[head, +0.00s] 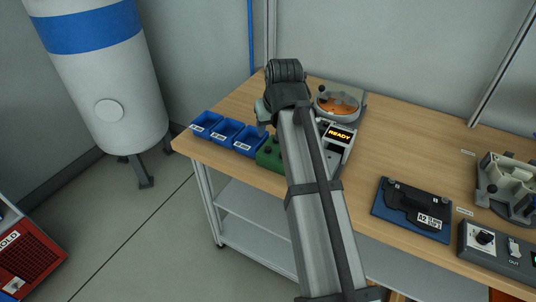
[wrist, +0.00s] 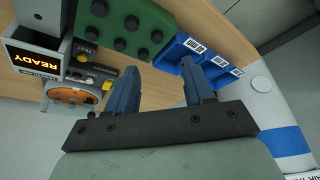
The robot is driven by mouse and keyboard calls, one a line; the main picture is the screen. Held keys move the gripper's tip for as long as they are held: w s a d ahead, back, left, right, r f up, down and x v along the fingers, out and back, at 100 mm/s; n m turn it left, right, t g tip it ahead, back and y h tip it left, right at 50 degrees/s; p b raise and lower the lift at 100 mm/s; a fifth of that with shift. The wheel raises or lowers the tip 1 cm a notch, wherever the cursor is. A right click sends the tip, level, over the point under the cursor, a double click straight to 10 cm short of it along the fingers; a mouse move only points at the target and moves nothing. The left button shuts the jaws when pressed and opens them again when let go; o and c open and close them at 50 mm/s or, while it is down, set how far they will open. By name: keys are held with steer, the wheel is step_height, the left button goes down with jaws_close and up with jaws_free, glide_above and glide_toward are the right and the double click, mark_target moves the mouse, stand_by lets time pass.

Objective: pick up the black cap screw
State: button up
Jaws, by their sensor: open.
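I cannot make out a black cap screw in either view. Several dark round pieces sit on a green block (wrist: 125,22) in the wrist view, too small and dim to identify. The green block (head: 269,154) is partly hidden by my arm in the head view. My gripper (wrist: 160,76) is open, with two blue-grey fingers apart and nothing seen between them. In the head view my arm reaches over the bench and mostly hides the gripper.
Blue bins (head: 226,132) line the left bench edge. A device with a READY display (head: 340,134) and an orange bowl (head: 338,103) stand right of my arm. A blue tray (head: 388,212) and a grey fixture (head: 508,181) are further right. Wooden bench (head: 400,135) between them is clear.

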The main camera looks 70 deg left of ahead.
mark_target(268, 148)
steer(key=x, duration=1.1)
steer(key=shift+w+a+f, duration=0.15)
steer(key=shift+w+f, duration=0.1)
jaws_close()
stand_by(0.3)
